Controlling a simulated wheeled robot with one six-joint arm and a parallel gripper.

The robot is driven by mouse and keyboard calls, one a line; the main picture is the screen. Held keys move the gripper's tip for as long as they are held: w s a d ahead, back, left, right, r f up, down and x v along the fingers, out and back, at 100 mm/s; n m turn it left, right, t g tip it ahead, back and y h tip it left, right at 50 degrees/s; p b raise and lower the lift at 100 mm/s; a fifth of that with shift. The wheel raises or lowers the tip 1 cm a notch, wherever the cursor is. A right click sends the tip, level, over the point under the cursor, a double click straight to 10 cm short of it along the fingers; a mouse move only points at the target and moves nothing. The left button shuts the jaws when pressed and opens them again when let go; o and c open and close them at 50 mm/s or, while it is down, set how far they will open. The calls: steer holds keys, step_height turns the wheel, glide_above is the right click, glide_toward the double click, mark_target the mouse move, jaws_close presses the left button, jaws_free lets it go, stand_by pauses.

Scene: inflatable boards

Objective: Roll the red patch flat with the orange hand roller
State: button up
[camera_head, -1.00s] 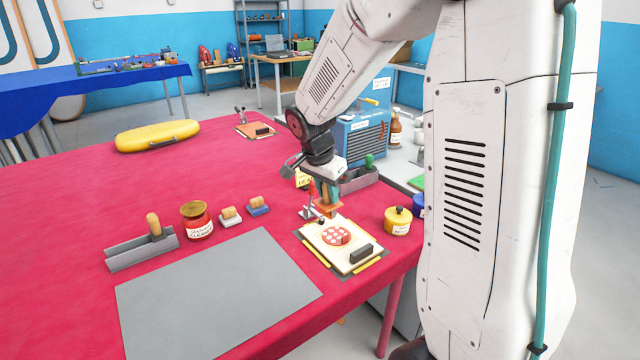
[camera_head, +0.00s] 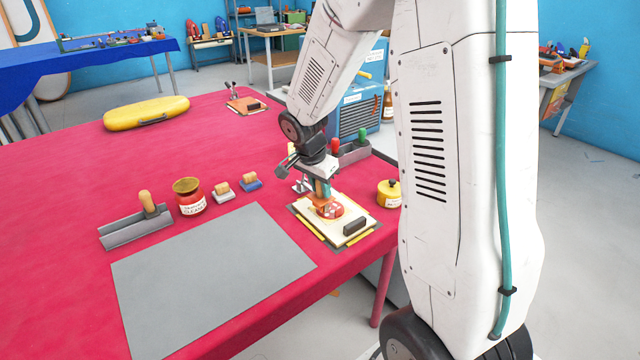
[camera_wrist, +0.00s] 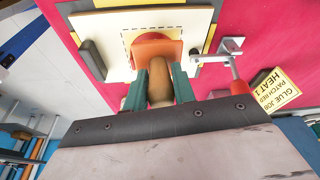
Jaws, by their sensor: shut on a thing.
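My gripper (camera_head: 323,186) is shut on the tan handle of the orange hand roller (camera_head: 325,203), pointing down over the cream board. In the wrist view the green fingers (camera_wrist: 160,90) pinch the handle, with the orange roller (camera_wrist: 158,52) beyond them. The red patch (camera_head: 336,211), with pale spots, lies on the cream board (camera_head: 311,222). The roller is at the patch and hides part of it. I cannot tell whether it presses on the patch. A dark block (camera_head: 355,226) sits on the board's near right part.
A small metal clamp (camera_wrist: 230,65) stands close beside the board, near a yellow job card (camera_wrist: 274,90). A yellow pot (camera_head: 389,193) stands right of the board. A grey sheet (camera_head: 210,275) lies to the left. The table's front edge is close.

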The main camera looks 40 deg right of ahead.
steer(key=shift+f, duration=0.6)
stand_by(0.7)
